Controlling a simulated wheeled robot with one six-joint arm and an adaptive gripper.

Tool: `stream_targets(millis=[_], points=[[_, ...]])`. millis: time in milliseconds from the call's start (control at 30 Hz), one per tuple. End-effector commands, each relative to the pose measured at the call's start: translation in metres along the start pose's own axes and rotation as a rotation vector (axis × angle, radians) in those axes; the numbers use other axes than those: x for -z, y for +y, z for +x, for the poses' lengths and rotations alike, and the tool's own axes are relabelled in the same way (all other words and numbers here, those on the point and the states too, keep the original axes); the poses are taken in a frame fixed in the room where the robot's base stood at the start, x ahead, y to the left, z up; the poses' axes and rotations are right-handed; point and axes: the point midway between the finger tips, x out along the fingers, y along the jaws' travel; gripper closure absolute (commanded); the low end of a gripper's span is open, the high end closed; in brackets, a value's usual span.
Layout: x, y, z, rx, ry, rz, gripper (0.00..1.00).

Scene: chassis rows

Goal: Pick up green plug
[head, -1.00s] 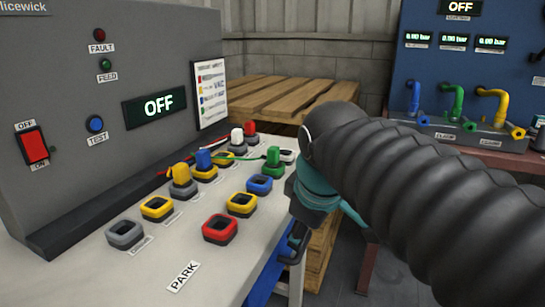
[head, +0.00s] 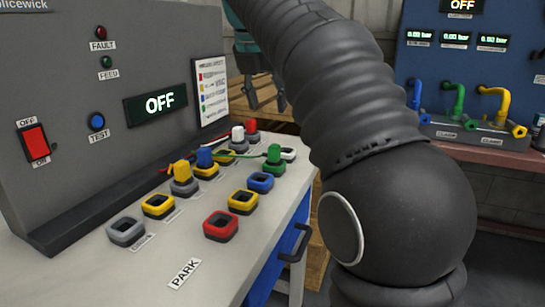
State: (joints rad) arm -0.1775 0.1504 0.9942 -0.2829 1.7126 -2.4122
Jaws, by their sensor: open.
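The green plug (head: 273,154) stands upright in a socket at the right part of the pale bench, with a thin green cable running left from it toward the blue plug (head: 204,157). My gripper (head: 265,102) is in the air above and behind the plugs, fingers pointing down, open and empty. It appears clear of the green plug. A yellow plug (head: 181,171), a white plug (head: 237,134) and a red plug (head: 251,126) also stand in sockets. Part of my gripper is hidden behind my arm and cut off by the picture's top edge.
Empty red (head: 221,227), blue (head: 260,182), grey (head: 125,231) and yellow sockets sit on the bench. A grey panel (head: 80,190) with an OFF display rises at left. A blue panel (head: 430,80) with coloured hoses stands at right. A wooden pallet is behind.

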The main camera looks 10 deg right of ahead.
Motion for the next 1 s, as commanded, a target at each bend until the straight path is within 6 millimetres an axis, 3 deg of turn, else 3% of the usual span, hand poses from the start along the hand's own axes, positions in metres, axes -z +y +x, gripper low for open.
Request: stream_targets(millis=[400, 767, 1000], points=[[0.001, 0.000, 0.069, 0.001, 0.001, -0.005, 0.46], [0.001, 0.001, 0.091, 0.000, 0.001, -0.004, 0.46], [0.001, 0.004, 0.124, 0.001, 0.001, -0.004, 0.46]])
